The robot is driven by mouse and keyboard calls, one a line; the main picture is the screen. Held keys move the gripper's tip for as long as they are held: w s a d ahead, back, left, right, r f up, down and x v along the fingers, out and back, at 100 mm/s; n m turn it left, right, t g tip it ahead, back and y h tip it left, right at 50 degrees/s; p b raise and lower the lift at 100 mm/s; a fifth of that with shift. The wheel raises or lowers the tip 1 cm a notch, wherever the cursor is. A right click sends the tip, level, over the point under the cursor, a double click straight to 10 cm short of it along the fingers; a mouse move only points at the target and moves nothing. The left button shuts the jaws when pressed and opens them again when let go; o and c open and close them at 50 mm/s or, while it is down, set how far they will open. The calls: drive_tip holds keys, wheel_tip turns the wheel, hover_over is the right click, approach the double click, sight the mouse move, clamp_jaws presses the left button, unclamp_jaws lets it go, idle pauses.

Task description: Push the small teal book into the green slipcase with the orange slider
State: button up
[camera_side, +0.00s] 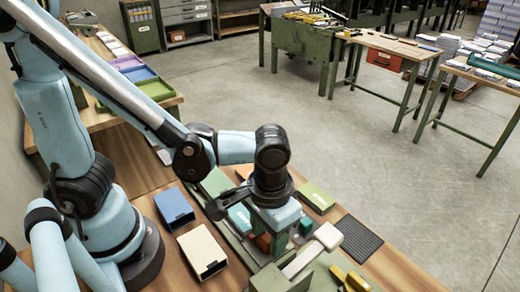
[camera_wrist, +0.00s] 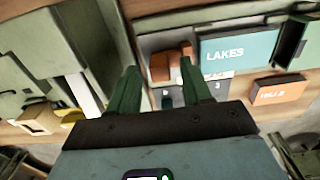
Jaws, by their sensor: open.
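The teal book (camera_wrist: 238,50), lettered "LAKES", lies flat in the wrist view, and part of it shows in the side view (camera_side: 240,217). The green slipcase (camera_wrist: 295,40) is at its right in the wrist view, its dark opening facing the book; they look apart. In the side view the slipcase (camera_side: 215,182) lies beyond the book. The orange slider (camera_wrist: 160,68) is left of the book, partly hidden, and shows under my gripper in the side view (camera_side: 262,242). My gripper (camera_wrist: 160,80) is open, its green fingers spread near the slider. I cannot tell whether they touch it.
An orange book (camera_wrist: 278,90) lies near the teal book. A blue case (camera_side: 174,207) and a cream case (camera_side: 202,251) lie nearer my base. A green press with a white bar (camera_side: 304,258) stands close to my gripper. A black ribbed mat (camera_side: 357,238) lies at right.

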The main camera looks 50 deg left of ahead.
clamp_jaws()
drive_tip(key=a, duration=1.2)
drive_tip(key=shift+a, duration=0.2)
unclamp_jaws()
drive_tip(key=shift+r, duration=0.1)
wheel_tip(320, 180, up, 12)
idle(0.8)
